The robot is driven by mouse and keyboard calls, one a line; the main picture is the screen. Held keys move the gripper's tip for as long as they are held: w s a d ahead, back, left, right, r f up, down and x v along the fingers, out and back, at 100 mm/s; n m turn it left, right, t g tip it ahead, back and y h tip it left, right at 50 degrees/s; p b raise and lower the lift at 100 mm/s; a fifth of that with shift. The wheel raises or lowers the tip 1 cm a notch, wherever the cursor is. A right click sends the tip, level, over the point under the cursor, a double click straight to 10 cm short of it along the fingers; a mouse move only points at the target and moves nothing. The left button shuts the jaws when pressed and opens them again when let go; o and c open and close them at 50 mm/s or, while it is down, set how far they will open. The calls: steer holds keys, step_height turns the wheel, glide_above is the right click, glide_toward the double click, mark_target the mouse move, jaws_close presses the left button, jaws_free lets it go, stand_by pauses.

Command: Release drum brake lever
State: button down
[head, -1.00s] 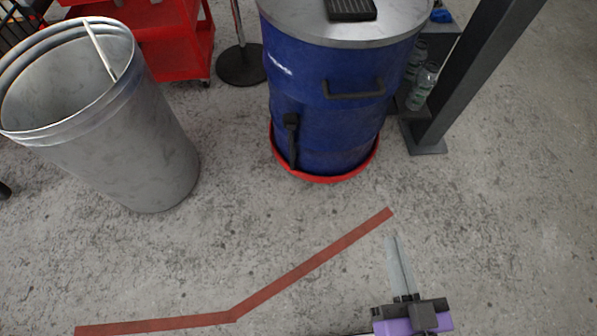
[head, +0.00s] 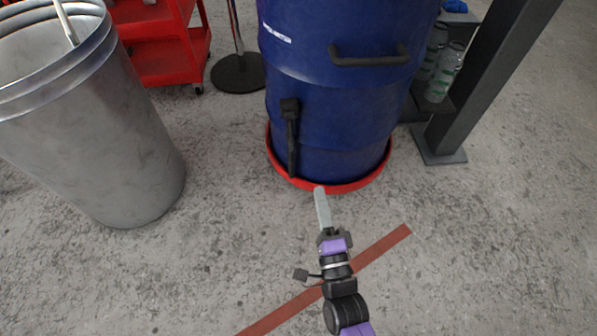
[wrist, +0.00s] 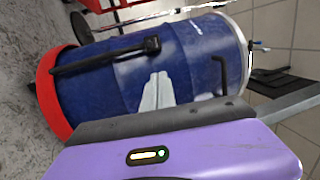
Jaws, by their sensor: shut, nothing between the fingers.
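The blue drum (head: 325,120) stands upright on a red base ring (head: 345,186). The black brake lever (head: 291,140) is on its near side, left of centre, with its block at the top and its bar hanging down to near the ring. In the wrist view, turned sideways, the lever (wrist: 105,56) runs left from its block across the blue drum (wrist: 185,60). My gripper (head: 321,192) is shut and empty, low in front of the drum and right of the lever's lower end. Its pale fingers (wrist: 157,88) show against the drum in the wrist view, apart from the lever.
A black handle (head: 368,56) sits higher on the drum. A grey metal bin (head: 110,150) stands at left, a red cart (head: 160,50) behind it. A dark post (head: 480,90) and bottles (head: 441,75) are at right. The floor in front is clear, with red tape (head: 385,246).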

step_height(320, 180, down, 8)
steer(key=w+a+m+b, duration=0.1)
steer(key=w+m, duration=0.2)
steer(key=m, duration=0.9)
steer(key=shift+r+m, duration=0.25)
steer(key=shift+m, duration=0.15)
steer(key=shift+a+b, duration=0.1)
steer(key=shift+b, duration=0.2)
steer(key=b, duration=0.2)
glide_toward(291, 132)
step_height(291, 132, down, 2)
steer(key=w, duration=0.3)
steer(key=shift+d+r, duration=0.2)
steer(key=shift+r, duration=0.05)
steer(key=shift+r, duration=0.1)
